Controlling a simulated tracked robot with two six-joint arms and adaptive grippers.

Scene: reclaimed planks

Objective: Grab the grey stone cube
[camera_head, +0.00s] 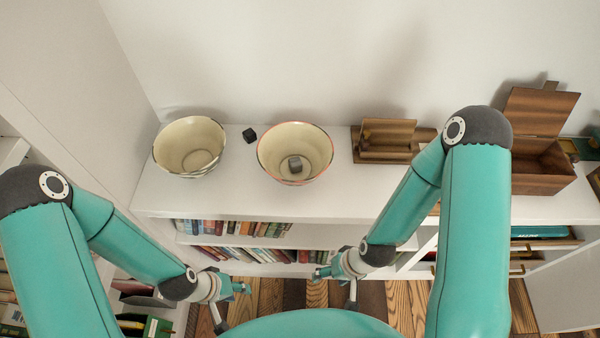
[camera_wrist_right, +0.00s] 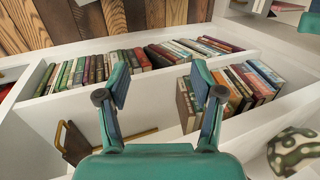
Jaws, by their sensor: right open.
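A small grey stone cube (camera_head: 295,163) lies inside the cream bowl with the reddish rim (camera_head: 312,142), on top of the white shelf. My right gripper (camera_head: 336,288) is well below and in front of that bowl, apart from it. In the right wrist view the right gripper (camera_wrist_right: 160,92) is open and empty, its two fingers spread before shelves of books. My left gripper (camera_head: 232,304) is also low in front of the shelf, with its fingers spread and nothing seen between them. The cube does not show in the right wrist view.
A black cube (camera_head: 249,135) lies on the shelf top between the bowls. A second cream bowl (camera_head: 188,150) stands at left. A wooden stand (camera_head: 387,140) and an open wooden box (camera_head: 540,160) are at right. Book rows (camera_wrist_right: 130,65) fill shelves below.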

